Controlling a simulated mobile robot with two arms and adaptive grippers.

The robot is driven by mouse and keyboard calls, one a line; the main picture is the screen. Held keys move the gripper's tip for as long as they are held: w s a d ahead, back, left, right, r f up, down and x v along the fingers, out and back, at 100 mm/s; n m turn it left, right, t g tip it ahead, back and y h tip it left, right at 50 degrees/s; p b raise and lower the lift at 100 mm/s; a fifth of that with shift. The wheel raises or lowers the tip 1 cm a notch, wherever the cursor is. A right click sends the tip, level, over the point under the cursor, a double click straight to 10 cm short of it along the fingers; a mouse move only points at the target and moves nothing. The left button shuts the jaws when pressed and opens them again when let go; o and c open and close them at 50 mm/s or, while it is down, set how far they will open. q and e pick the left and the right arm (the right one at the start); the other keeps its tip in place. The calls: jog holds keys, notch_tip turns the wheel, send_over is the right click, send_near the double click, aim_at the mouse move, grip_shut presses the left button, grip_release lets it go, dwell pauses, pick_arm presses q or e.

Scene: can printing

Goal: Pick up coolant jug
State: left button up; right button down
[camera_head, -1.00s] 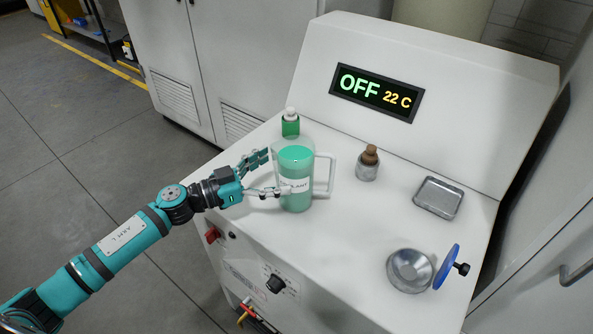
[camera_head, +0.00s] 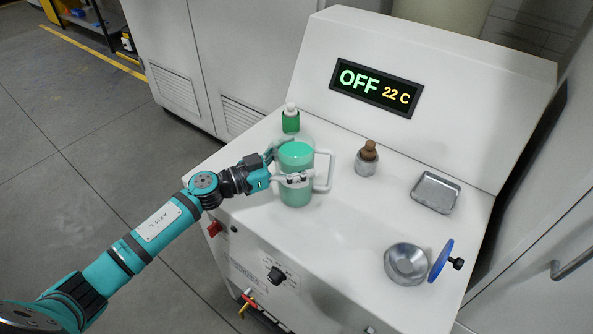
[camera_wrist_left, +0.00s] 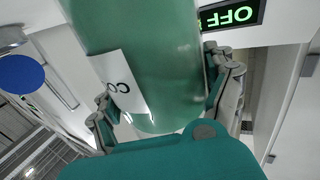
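The coolant jug (camera_head: 296,157) is a clear jug of green liquid with a white handle on its right. It stands upright on the white machine top. It fills the middle of the left wrist view (camera_wrist_left: 150,50), with part of its white label showing. My left gripper (camera_head: 288,164) has one finger across the jug's near side and the other at its far side. In the left wrist view its fingers flank the jug closely; I cannot tell whether they press on it. My right gripper is in neither view.
A small green bottle (camera_head: 290,120) stands just behind the jug. A brown-capped bottle (camera_head: 367,160), a metal tray (camera_head: 435,192), a metal bowl (camera_head: 406,264) and a blue disc (camera_head: 440,261) with a black knob are to the right. The panel display (camera_head: 376,88) reads OFF, 22 C.

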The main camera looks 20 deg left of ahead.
pick_arm(q)
jog(key=c, duration=0.9)
jog(key=shift+w+r, duration=0.1)
jog(key=shift+r, duration=0.05)
jog(key=shift+c, duration=0.6)
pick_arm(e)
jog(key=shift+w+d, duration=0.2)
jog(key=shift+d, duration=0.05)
